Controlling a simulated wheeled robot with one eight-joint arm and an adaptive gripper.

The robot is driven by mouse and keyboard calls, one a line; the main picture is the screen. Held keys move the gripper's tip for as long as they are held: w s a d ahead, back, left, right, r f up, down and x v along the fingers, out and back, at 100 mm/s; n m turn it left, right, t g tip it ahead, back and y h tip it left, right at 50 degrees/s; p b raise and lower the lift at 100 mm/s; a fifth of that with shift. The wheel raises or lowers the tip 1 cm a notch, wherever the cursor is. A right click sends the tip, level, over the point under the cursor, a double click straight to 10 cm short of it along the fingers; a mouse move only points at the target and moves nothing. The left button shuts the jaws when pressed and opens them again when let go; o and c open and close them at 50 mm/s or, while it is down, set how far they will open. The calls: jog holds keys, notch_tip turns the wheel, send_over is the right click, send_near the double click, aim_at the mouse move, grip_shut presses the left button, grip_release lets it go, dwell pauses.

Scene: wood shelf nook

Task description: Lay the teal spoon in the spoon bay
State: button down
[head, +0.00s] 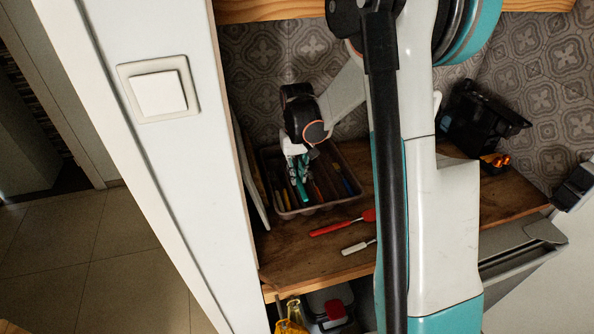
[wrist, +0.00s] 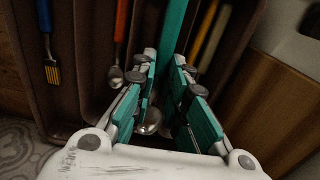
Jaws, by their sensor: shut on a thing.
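The teal spoon (wrist: 173,38) is held between the fingers of my gripper (wrist: 165,88), its handle pointing to the top of the wrist view and a metal bowl (wrist: 148,123) below the fingers. In the head view, my gripper (head: 297,163) points down into the brown divided tray (head: 318,207). The teal handle (head: 301,190) shows below the fingers. An orange-handled spoon (wrist: 121,28) lies in a bay left of the teal one in the wrist view. I cannot tell whether the teal spoon touches the tray floor.
A red-handled utensil (head: 340,224) and a white-handled one (head: 357,247) lie on the wooden shelf (head: 300,258) in front. A black appliance (head: 478,118) stands at the right. A white wall (head: 172,40) borders the left.

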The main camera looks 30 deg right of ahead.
jog(key=c, duration=1.5)
grip_release()
jog(key=shift+r, duration=0.1)
notch_tip(320, 180, up, 12)
jog(key=shift+f, duration=0.1)
jog(key=s+a+r+n+t, duration=0.1)
jog(key=s+a+r+t, duration=0.15)
jog(key=s, duration=0.25)
jog(key=s+a+r+t, duration=0.1)
jog(key=s+a+r, duration=0.3)
jog(key=s, duration=0.2)
jog(key=s+a+t, duration=0.1)
jog(key=s, duration=0.2)
jog(key=s+a+f+t, duration=0.1)
jog(key=s+a, duration=0.1)
jog(key=s, duration=0.2)
jog(key=s+a+n+t, duration=0.1)
jog(key=s+a, duration=0.1)
jog(key=s, duration=0.2)
jog(key=shift+s+a+f+t+b, duration=0.25)
jog(key=shift+t+b, duration=0.05)
jog(key=shift+t, duration=0.05)
